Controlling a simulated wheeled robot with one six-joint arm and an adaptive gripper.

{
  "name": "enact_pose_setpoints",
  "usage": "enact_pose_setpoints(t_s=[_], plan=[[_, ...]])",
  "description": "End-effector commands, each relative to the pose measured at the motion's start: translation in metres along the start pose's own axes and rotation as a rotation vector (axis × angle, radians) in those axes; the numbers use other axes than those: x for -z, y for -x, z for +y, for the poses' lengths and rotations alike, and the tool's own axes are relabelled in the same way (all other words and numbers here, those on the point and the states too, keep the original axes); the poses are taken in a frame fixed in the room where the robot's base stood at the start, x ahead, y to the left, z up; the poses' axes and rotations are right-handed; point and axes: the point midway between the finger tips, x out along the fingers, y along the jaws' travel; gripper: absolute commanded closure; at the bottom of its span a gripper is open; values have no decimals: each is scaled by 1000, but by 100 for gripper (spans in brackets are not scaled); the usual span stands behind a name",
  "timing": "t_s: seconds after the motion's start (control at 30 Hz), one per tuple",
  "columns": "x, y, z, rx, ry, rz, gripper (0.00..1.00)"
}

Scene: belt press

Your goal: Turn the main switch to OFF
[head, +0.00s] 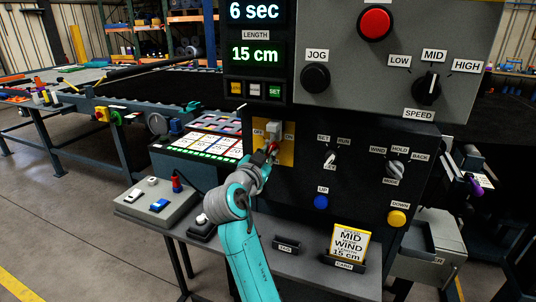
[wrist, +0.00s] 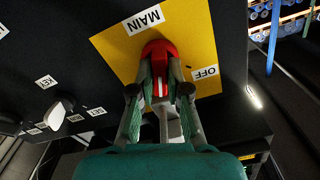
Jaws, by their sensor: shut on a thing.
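The main switch is a red knob (wrist: 160,48) on a yellow plate (wrist: 113,57), seen in the wrist view. The plate carries a MAIN label (wrist: 143,20) and an OFF label (wrist: 205,73). My gripper (wrist: 161,78) is shut on the red knob, one finger on each side. A white mark shows on the red part between the fingers; which label the knob points to I cannot tell.
To the right on the dark panel are the SET/RUN key switch (head: 330,158), the mode knob (head: 394,169) and a blue UP button (head: 321,202). A yellow card (head: 349,242) stands on the shelf below.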

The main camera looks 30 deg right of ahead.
Motion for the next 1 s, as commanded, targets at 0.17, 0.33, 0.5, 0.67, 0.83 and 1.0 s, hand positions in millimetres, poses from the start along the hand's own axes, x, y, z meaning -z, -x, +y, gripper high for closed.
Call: enact_pose_setpoints(t_s=[0.17,0.33,0.5,0.67,0.83,1.0], plan=[[0,0,0,-1,99,0,100],[0,0,-1,-1,242,-1,100],[-1,0,-2,0,405,-1,100],[-1,0,-2,0,557,-1,100],[-2,0,-3,0,717,-1,100],[-2,0,-3,0,864,-2,100]])
